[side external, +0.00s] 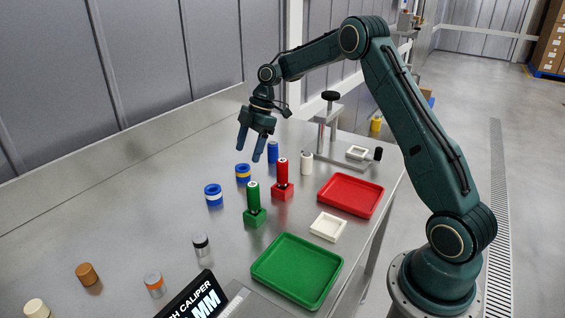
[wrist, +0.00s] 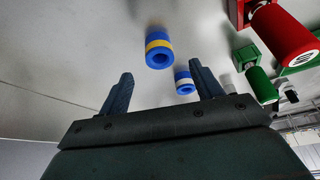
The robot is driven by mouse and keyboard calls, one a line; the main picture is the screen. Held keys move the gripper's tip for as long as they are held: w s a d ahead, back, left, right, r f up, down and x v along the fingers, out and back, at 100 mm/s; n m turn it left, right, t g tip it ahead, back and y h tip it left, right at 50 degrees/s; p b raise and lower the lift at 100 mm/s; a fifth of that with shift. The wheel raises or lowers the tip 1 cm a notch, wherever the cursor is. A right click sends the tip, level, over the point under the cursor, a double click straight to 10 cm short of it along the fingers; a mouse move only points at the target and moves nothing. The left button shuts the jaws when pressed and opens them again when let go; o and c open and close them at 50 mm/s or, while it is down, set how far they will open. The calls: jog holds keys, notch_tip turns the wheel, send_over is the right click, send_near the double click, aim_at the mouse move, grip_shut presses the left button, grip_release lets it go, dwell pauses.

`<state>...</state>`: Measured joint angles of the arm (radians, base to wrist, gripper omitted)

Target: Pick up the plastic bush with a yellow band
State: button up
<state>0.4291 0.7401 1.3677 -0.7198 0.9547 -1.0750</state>
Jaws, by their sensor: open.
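The blue plastic bush with a yellow band (side external: 243,173) stands upright on the steel table, below my gripper (side external: 250,148). In the wrist view the same bush (wrist: 158,48) shows its bore and yellow band, beyond the fingertips and roughly centred between them. My gripper (wrist: 162,80) is open and empty, above the table and apart from the bush. A similar blue bush with a white band (side external: 213,195) stands close by; it also shows in the wrist view (wrist: 185,83).
A green post (side external: 253,197) and a red post (side external: 282,172) on blocks stand right of the bushes. A blue cylinder (side external: 273,152) and white cylinder (side external: 307,162) are behind. Green (side external: 297,271) and red (side external: 351,195) trays lie right.

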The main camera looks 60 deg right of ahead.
aim_at(243, 168)
jog(key=shift+x, duration=0.85)
jog(key=shift+x, duration=2.65)
jog(key=shift+d, duration=0.1)
jog(key=c, duration=1.1)
jog(key=shift+r, duration=5.05)
